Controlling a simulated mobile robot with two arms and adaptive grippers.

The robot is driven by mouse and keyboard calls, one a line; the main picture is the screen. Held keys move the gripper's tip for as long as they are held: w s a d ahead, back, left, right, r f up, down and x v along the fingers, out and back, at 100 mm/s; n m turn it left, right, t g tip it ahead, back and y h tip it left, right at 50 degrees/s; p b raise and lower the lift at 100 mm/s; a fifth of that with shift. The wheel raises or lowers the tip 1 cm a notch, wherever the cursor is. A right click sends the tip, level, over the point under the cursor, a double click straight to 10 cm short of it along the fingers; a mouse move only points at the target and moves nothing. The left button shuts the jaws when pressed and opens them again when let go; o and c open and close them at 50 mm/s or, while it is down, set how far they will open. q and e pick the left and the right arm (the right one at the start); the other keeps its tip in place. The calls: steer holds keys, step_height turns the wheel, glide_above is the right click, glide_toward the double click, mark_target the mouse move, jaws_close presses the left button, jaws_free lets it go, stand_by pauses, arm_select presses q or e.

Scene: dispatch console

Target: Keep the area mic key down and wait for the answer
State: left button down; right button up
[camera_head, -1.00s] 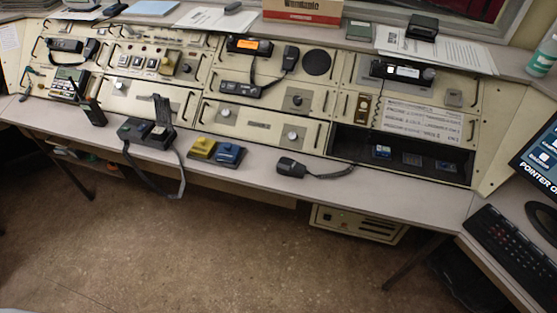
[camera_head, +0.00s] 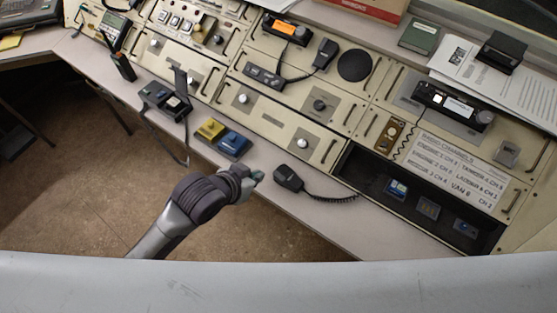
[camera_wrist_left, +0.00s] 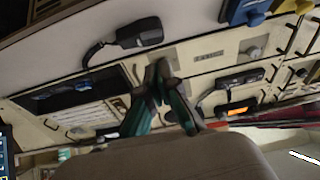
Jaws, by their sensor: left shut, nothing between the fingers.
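My left gripper (camera_head: 257,176) is shut and empty. In the head view it is over the desk's front edge, just left of a black hand mic (camera_head: 288,179) with a coiled cord. A pair of pads, one yellow (camera_head: 210,130) and one blue (camera_head: 234,144), lies on the desk up and left of the gripper. In the left wrist view the shut fingertips (camera_wrist_left: 160,70) show below the hand mic (camera_wrist_left: 140,33), apart from it in the picture. The blue pad (camera_wrist_left: 240,10) is at that view's top right. I cannot tell which control is the area mic key. My right gripper is not in view.
The sloped console carries radios, including one with an orange display (camera_head: 287,29), and a dark open bay (camera_head: 360,172).

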arm_select(q)
steer(key=r, duration=0.2)
glide_above(279, 176)
steer(key=s+a, duration=0.1)
steer(key=shift+f, duration=3.15)
step_height(279, 176, down, 4)
steer(key=shift+r+p, duration=0.25)
steer(key=shift+p, duration=0.25)
steer(key=shift+f, duration=0.5)
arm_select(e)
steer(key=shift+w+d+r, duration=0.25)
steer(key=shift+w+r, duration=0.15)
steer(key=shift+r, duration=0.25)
arm_select(q)
steer(key=shift+s, duration=0.1)
